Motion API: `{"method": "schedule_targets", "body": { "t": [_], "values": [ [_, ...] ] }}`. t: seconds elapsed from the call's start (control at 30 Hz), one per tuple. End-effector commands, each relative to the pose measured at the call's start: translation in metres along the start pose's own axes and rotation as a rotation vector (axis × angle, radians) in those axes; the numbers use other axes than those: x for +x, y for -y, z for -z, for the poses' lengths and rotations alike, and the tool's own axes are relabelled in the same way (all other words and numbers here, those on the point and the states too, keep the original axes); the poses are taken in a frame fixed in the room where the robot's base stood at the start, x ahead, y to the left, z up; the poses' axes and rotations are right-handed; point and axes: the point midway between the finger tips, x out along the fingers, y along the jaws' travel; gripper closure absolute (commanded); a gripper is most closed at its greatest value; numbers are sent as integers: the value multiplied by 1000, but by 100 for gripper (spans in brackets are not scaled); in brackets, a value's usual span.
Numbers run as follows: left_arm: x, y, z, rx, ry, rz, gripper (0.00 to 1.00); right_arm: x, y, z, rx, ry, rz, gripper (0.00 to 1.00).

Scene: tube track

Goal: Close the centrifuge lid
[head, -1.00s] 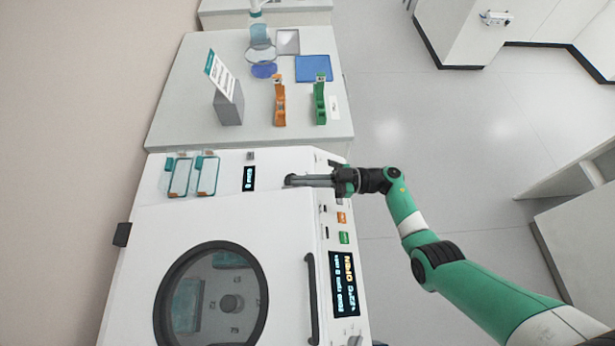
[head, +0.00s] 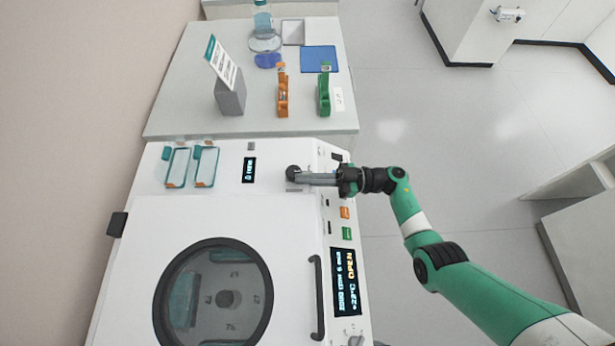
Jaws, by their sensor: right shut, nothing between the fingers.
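The centrifuge (head: 140,176) is a white bench machine filling the lower left. Its white lid (head: 290,225) has a round dark-rimmed window (head: 226,299) and a black bar handle (head: 318,298) along its right edge. The lid looks lowered over the chamber; I cannot tell whether it is latched. The side display (head: 346,282) shows lit text that seems to include "OPEN". My right gripper (head: 298,179) is shut and empty, over the top panel beyond the lid's far edge, beside a black round knob (head: 292,171). Contact is unclear. My left gripper is out of view.
Two teal-framed racks (head: 206,166) lie on the top panel. Behind, a grey bench (head: 185,105) holds a sign stand (head: 230,98), an orange holder (head: 283,97), a green holder (head: 324,97) and a blue mat (head: 318,59). Open floor lies to the right.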

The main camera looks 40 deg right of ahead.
Motion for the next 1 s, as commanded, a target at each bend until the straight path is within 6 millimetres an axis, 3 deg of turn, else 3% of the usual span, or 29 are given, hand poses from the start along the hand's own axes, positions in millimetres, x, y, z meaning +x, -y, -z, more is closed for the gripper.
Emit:
{"method": "schedule_targets", "body": {
  "t": [0.2,0.23,0.27,0.4,0.53,0.7,1.0],
  "values": [
    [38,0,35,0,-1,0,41,9,0,50,-1,0,7,100],
    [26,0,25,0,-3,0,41,-6,-1,32,2,1,1,100],
    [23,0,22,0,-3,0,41,-16,-1,27,2,0,-1,100],
    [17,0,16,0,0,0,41,-53,-1,17,0,0,0,100],
    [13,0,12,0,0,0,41,-77,-1,12,1,-1,2,100],
    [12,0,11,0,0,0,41,-90,0,10,-1,0,6,100],
    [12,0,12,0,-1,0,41,-91,0,11,0,0,6,100]
  ]
}}
